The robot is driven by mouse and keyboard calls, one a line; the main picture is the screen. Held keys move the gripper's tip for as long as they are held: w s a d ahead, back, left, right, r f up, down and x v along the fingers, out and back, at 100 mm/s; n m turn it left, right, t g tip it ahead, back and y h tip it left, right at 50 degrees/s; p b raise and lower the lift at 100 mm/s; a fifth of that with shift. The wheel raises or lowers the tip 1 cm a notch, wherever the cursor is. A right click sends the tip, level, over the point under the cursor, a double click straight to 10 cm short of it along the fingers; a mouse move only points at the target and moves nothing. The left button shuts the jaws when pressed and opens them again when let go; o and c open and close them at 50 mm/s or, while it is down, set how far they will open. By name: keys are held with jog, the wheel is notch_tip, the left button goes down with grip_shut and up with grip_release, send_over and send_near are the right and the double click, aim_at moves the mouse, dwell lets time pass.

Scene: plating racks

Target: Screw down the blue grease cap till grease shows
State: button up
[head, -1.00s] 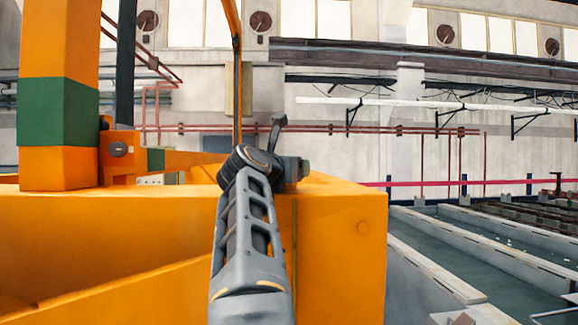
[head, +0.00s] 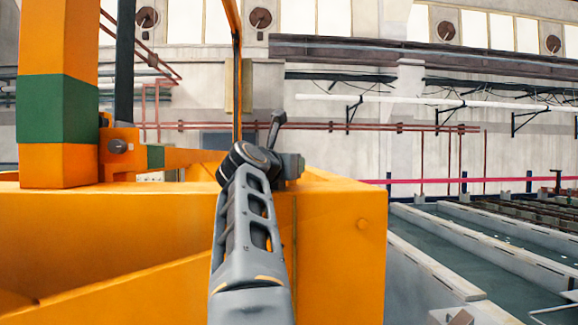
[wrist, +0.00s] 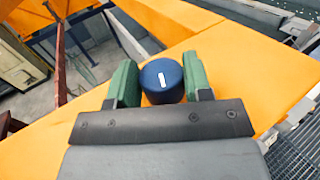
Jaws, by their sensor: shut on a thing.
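The blue grease cap (wrist: 162,82) shows in the wrist view as a dark blue round cap with a small white mark on its top. It sits at the orange beam. My gripper (wrist: 161,84) has its two green fingers on either side of the cap and is shut on it. In the head view my gripper (head: 294,166) is at the top edge of the orange beam, and the cap is hidden behind my arm there. No grease can be made out around the cap.
The large orange beam (head: 340,240) fills the lower left of the head view. An orange post with a green band (head: 58,108) rises at the left. Long tanks (head: 490,250) lie at the right. A grating (wrist: 295,140) shows at the wrist view's right.

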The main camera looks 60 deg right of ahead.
jog(key=shift+w+g, duration=0.1)
jog(key=shift+g, duration=0.2)
jog(key=m+g+p, duration=0.1)
jog(key=m+g, duration=0.2)
jog(key=g, duration=0.1)
jog(key=shift+w+r, duration=0.1)
jog(key=shift+w, duration=0.05)
jog(key=shift+m+g+y+p, duration=0.6)
jog(key=shift+m+g, duration=0.8)
jog(key=shift+g, duration=0.7)
jog(key=o, duration=0.9)
jog(key=shift+w, duration=0.1)
jog(key=b+v, duration=0.2)
jog(key=v, duration=1.1)
jog(key=shift+w+a+b, duration=0.3)
jog(key=shift+b, duration=0.05)
